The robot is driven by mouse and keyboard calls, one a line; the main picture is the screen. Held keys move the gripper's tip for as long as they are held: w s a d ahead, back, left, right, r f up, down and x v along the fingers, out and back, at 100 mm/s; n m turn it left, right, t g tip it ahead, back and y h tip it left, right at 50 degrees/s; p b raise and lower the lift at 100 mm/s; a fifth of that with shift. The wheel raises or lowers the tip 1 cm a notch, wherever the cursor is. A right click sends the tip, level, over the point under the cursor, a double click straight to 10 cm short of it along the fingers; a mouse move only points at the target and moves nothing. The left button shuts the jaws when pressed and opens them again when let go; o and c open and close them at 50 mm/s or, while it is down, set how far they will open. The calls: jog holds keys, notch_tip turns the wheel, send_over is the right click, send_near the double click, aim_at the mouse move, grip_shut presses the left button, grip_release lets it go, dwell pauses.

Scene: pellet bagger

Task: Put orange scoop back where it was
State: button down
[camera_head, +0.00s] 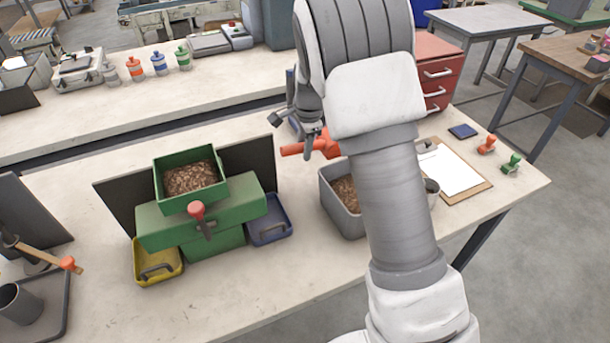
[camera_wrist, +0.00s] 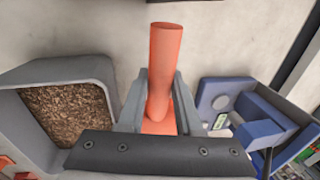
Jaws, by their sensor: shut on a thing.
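An orange scoop (camera_head: 305,148) is held by my gripper (camera_head: 313,135) above the bench, just behind the grey bin. Its handle (camera_wrist: 165,70) stands up between the jaws in the wrist view. My gripper (camera_wrist: 158,100) is shut on it there; the scoop's lower part is mostly hidden by the gripper body. The grey bin (camera_head: 338,213) holds brown pellets and is partly hidden by my arm. In the wrist view the grey bin (camera_wrist: 60,72) is left of the scoop, apart from it.
A green bagger (camera_head: 165,225) with a pellet hopper stands to the left, between a yellow tray (camera_head: 137,262) and a blue tray (camera_head: 287,218). A blue device (camera_wrist: 215,88) is right of the scoop. A clipboard (camera_head: 485,186) lies at right.

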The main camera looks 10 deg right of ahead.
jog(key=x, duration=0.3)
jog(key=s+x, duration=0.1)
jog(key=x, duration=0.2)
jog(key=s+x, duration=0.1)
jog(key=x, duration=0.2)
jog(key=shift+d+f, duration=0.3)
jog(key=shift+f, duration=0.3)
jog(key=shift+f, duration=0.1)
jog(key=c, duration=0.6)
grip_release()
jog(key=shift+b, duration=0.3)
